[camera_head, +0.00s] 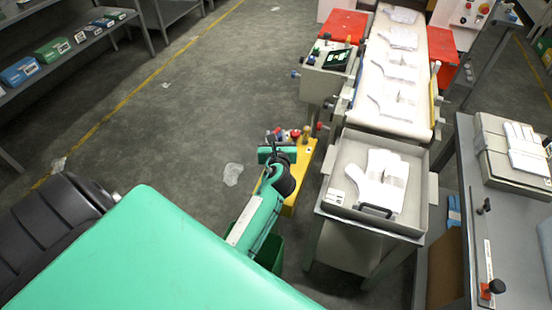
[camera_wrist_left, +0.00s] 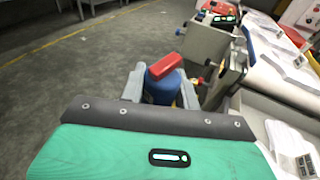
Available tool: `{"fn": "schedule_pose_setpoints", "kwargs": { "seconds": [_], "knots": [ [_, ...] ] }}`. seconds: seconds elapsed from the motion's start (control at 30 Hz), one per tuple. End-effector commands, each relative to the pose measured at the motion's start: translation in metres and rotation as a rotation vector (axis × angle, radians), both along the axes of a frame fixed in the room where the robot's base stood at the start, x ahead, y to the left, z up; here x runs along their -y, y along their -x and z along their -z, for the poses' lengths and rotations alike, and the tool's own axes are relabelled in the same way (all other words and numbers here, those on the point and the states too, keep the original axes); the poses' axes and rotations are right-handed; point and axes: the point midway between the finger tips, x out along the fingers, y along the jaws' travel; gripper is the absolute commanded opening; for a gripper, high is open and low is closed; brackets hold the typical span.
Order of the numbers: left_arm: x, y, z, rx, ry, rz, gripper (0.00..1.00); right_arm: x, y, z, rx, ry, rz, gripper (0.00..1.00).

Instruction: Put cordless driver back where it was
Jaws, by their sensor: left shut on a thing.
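My left gripper (camera_head: 283,138) is reached out over the floor beside the conveyor station, above a yellow stand (camera_head: 301,178). In the left wrist view its two grey fingers (camera_wrist_left: 161,90) are shut on a blue body with a red block on top, which looks like the cordless driver (camera_wrist_left: 162,88). Its lower part is hidden behind my wrist. In the head view the held thing is small and hard to separate from the red and blue parts around the fingers. My right gripper is not in view.
A grey tray table (camera_head: 334,206) with white gloves stands right of the gripper. Behind it is a conveyor (camera_head: 420,130) with a control box (camera_head: 315,87). A green bin (camera_head: 272,262) is below my arm. Open floor lies to the left.

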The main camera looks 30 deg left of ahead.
Motion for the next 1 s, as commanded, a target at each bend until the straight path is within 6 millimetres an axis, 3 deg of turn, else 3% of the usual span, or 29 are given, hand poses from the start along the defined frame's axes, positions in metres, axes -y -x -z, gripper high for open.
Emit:
{"fn": "schedule_pose_setpoints", "kwargs": {
  "seconds": [0.1,0.37,0.6,0.8,1.0],
  "knots": [
    [0.000,0.000,0.030,-0.001,0.001,0.000,0.00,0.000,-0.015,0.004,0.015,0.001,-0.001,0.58],
    [0.000,0.000,0.053,0.002,-0.001,0.001,0.00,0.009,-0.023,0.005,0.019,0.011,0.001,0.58],
    [0.000,0.000,0.088,0.001,-0.001,0.000,0.00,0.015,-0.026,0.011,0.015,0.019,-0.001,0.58],
    [0.000,0.000,0.091,0.002,0.000,0.002,0.00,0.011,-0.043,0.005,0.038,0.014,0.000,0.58],
    [0.000,0.000,0.093,0.002,-0.001,0.001,0.00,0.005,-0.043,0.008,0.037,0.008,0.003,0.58]
  ]
}}
